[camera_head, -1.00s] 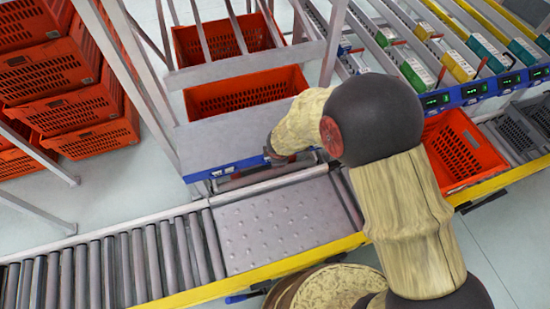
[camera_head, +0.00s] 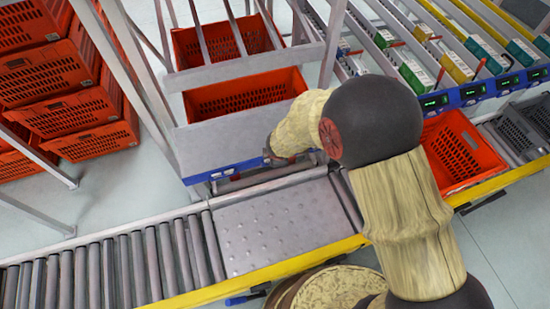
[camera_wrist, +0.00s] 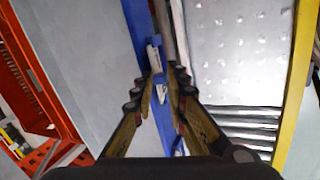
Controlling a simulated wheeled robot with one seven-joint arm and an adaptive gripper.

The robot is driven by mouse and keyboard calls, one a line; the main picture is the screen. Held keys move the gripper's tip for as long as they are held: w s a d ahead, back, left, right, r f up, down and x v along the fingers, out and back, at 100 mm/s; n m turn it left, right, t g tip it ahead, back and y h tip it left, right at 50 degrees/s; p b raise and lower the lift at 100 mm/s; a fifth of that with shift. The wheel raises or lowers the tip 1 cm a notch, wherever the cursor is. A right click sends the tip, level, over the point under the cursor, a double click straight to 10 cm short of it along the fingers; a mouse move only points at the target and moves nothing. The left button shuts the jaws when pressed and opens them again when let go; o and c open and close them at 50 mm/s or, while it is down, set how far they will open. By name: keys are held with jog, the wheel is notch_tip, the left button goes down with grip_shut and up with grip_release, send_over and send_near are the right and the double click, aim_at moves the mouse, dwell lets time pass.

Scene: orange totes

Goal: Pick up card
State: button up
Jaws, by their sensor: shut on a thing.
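My gripper (camera_wrist: 160,76) shows in the wrist view with its two dark fingers close together over a blue rail (camera_wrist: 137,28). It is shut on a thin pale piece (camera_wrist: 153,57) between the fingertips, seen nearly edge-on, which appears to be the card. Another small white patch (camera_wrist: 161,94) shows between the fingers lower down; I cannot tell if it belongs to the card or lies on the rail. In the head view my arm hides the fingers and the card.
A grey shelf panel and the blue rail (camera_head: 228,168) lie beside a dimpled metal plate (camera_head: 275,225) and rollers (camera_head: 150,258). Orange totes (camera_head: 245,95) stand on the rack behind. Another orange tote (camera_head: 458,150) is at the right, under shelves of colored boxes.

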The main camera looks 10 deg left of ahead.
jog(key=shift+r+p, duration=0.4)
jog(key=shift+r, duration=0.3)
notch_tip(320, 180, up, 2)
jog(key=shift+r+p, duration=0.15)
jog(key=shift+p, duration=0.6)
jog(key=s+d+r+p, duration=0.4)
jog(key=s+d+r, duration=0.5)
jog(key=s, duration=0.1)
jog(key=shift+s+d+r, duration=0.15)
jog(key=shift+s, duration=0.1)
